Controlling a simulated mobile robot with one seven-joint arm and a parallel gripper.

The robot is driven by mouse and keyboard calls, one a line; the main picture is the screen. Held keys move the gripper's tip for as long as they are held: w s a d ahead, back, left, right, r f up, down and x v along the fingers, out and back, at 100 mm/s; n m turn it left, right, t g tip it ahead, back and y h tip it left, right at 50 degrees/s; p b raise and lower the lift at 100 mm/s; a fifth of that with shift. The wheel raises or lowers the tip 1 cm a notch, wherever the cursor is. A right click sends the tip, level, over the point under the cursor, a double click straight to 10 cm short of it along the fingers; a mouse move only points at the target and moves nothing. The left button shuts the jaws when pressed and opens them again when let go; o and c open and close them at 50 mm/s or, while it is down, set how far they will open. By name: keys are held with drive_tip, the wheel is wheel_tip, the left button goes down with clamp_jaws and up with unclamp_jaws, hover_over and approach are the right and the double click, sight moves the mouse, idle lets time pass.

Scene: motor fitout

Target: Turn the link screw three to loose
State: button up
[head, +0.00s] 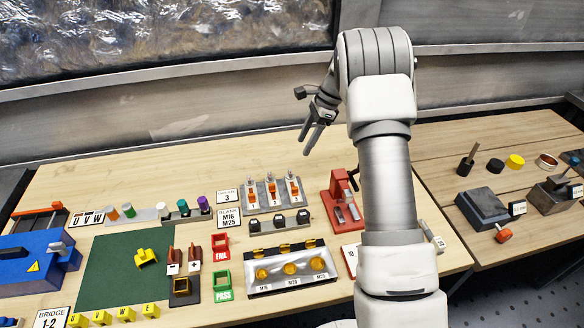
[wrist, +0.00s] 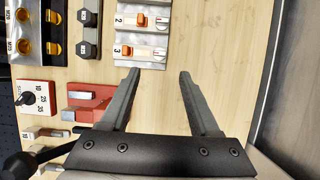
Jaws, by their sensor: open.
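A grey plate (head: 258,208) at the back of the bench bears three orange-and-white units marked 1, 2 and 3. The unit marked 3 has an orange piece (head: 293,186) at the plate's right end; it also shows in the wrist view (wrist: 138,50). I take it for link screw three, but cannot read whether it is tight or loose. My gripper (head: 312,138) is open and empty, raised above the back of the bench. In the wrist view its fingers (wrist: 160,74) are apart, with bare wood between them, and the numbered unit lies beyond the left fingertip.
A red fixture (head: 338,186) stands right of the plate, close to my arm. A rail of black pieces (head: 278,221) and a tray with yellow round parts (head: 290,287) lie in front. Bare wood (wrist: 215,50) lies right of the plate in the wrist view.

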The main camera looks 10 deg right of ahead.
sight(290, 171)
drive_tip(key=x, duration=1)
drive_tip(key=shift+a+f, duration=0.2)
drive_tip(key=shift+f, duration=0.05)
clamp_jaws()
